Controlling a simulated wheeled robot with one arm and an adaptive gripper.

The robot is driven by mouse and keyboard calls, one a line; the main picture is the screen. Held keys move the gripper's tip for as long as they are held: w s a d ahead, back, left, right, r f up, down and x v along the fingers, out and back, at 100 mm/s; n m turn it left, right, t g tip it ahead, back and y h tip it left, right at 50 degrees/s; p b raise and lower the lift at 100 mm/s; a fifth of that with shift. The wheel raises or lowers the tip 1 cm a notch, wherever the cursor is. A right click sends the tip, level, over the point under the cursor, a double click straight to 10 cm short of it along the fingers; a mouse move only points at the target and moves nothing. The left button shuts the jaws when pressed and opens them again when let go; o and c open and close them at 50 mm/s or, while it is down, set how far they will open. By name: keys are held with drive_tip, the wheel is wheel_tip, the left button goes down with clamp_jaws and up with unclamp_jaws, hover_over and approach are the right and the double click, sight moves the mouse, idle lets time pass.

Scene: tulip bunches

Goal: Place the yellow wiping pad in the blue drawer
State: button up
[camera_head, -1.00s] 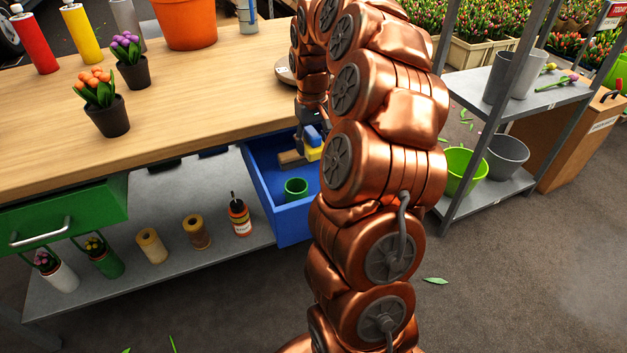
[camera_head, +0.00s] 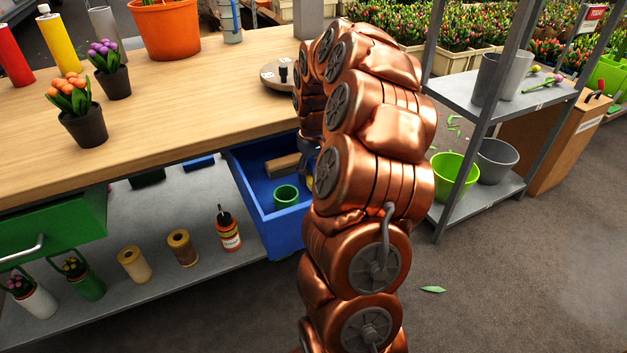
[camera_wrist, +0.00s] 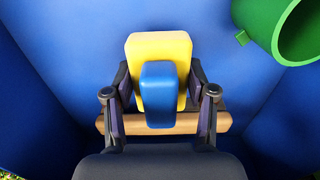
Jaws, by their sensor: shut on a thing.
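The yellow wiping pad (camera_wrist: 160,48) has a blue grip block (camera_wrist: 158,95) on it. In the wrist view it sits between the fingers of my gripper (camera_wrist: 159,75), which are shut on it. The blue drawer (camera_head: 286,226) is pulled out under the right end of the workbench. Its blue floor (camera_wrist: 60,75) fills the wrist view behind the pad. The pad is over the drawer's inside; whether it touches the floor I cannot tell. In the head view my arm hides most of the gripper and pad.
The drawer also holds a green cup (camera_head: 286,196), top right in the wrist view (camera_wrist: 295,28), and a brown wooden bar (camera_head: 283,166), which shows partly behind the pad (camera_wrist: 220,122). A green drawer (camera_head: 55,232) is at left. A grey shelf rack (camera_head: 490,105) stands at right.

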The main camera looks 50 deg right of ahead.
sight(314, 163)
drive_tip(key=shift+f, duration=1)
drive_tip(key=shift+f, duration=0.15)
drive_tip(key=o, duration=1.2)
wheel_tip(314, 163, up, 12)
drive_tip(key=shift+r+p, duration=0.15)
drive_tip(key=shift+p, duration=1)
drive_tip(key=shift+a, duration=0.1)
